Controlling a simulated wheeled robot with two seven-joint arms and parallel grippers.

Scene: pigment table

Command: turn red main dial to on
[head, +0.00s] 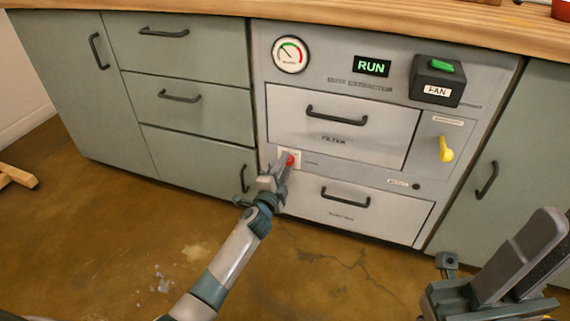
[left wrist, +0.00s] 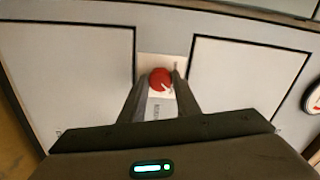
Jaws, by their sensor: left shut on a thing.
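The red main dial (head: 290,159) sits on a small white plate on the grey dust extractor, between its filter drawer and the lower drawer. It also shows in the left wrist view (left wrist: 159,79), round and red with a pale pointer mark towards its lower right. My left gripper (head: 284,163) is at the dial, with its fingers (left wrist: 160,92) on either side, shut on it. The fingers hide part of the white plate and its lettering. My right gripper (head: 450,262) is at the lower right, away from the panel; its fingertips are not clear.
The extractor carries a gauge (head: 290,55), a lit RUN display (head: 372,66), a black FAN box (head: 437,81) with a green switch and a yellow lever (head: 446,149). The filter drawer handle (head: 337,115) juts out above the dial. The floor in front is clear.

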